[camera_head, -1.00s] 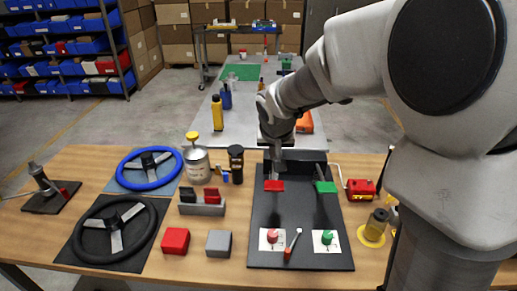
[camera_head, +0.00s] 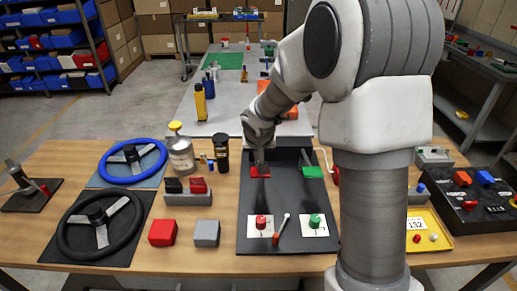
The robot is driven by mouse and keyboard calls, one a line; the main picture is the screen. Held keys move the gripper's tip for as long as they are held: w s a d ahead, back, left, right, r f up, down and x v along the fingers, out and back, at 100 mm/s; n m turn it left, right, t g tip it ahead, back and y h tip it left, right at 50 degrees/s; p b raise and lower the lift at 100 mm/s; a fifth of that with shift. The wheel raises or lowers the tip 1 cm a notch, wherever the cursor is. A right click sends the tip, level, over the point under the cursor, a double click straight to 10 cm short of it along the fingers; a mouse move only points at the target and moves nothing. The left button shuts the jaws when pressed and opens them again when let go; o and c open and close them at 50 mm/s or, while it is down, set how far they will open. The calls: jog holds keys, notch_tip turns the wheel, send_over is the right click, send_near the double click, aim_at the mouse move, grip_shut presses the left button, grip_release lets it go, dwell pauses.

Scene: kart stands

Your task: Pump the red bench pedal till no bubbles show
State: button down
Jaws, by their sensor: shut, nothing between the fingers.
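The red pedal (camera_head: 260,172) sits at the back left of a black bench panel (camera_head: 284,190). My gripper (camera_head: 260,160) is shut and points down at the red pedal's back edge. I cannot tell whether its tips touch the pedal or how far the pedal is pressed. A green pedal (camera_head: 312,172) is to its right on the same panel. No bubbles can be made out at this size, and part of the bench behind my arm is hidden.
The panel's front has a red knob (camera_head: 261,222), a green knob (camera_head: 315,221) and a red-handled lever (camera_head: 281,229). Left are a blue steering wheel (camera_head: 133,162), a black one (camera_head: 99,223) and a yellow-lidded can (camera_head: 181,155). A yellow tray (camera_head: 432,250) lies right of my arm.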

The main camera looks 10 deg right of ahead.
jog(key=shift+s+a+f+b, duration=0.15)
jog(key=shift+s+f, duration=0.1)
jog(key=shift+f, duration=0.55)
jog(key=shift+s+f+b, duration=0.15)
jog(key=shift+s+f, duration=0.1)
jog(key=shift+f, duration=0.5)
jog(key=shift+f, duration=0.1)
